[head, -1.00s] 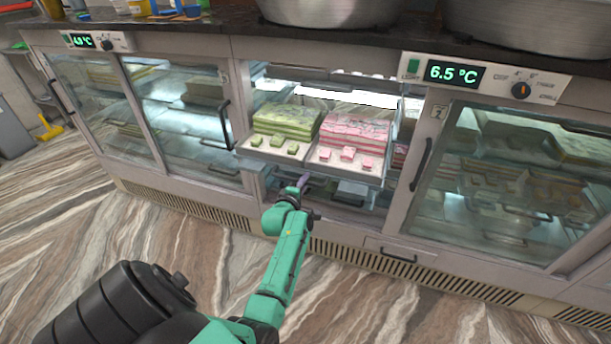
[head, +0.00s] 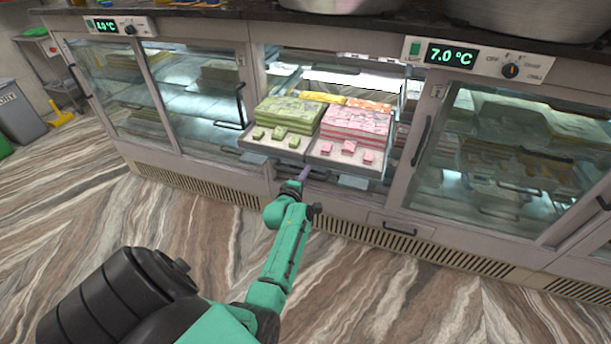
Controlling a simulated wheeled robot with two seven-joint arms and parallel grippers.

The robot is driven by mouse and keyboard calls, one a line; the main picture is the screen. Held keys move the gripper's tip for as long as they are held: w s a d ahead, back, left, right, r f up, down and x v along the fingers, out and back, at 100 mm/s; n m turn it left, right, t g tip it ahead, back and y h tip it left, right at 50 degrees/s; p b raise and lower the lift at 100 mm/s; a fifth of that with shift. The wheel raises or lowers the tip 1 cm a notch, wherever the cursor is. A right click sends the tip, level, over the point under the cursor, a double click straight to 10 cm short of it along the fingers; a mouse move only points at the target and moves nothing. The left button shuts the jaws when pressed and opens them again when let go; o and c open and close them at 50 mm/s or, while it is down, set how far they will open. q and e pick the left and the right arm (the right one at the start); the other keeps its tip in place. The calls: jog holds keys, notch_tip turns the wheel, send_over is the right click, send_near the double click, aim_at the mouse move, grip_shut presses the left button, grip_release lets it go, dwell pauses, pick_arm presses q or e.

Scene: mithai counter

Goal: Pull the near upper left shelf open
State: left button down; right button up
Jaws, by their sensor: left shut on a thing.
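The near upper left shelf (head: 318,160) sticks out through the open front of the middle bay of the counter. It bears a stack of green sweets (head: 288,115) on the left and pink layered sweets (head: 357,125) on the right, with small loose pieces along the front. Yellow and orange sweets (head: 325,99) show behind them. My left gripper (head: 303,176) is at the shelf's front edge, below its middle, and is shut on the shelf. The exact spot of its grip is small and partly hidden. My right gripper is out of view.
Closed glass doors with dark handles stand left (head: 203,95) and right (head: 500,160) of the open bay. A small drawer (head: 398,227) is low on the right. Large metal pans (head: 520,18) stand on the counter top. The striped floor in front is clear.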

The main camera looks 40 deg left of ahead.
pick_arm(q)
jog(key=c, duration=0.8)
grip_release()
jog(key=shift+w, duration=0.1)
jog(key=p+v, duration=1)
jog(key=v, duration=0.4)
jog(key=shift+s+d, duration=0.15)
jog(key=shift+s, duration=0.1)
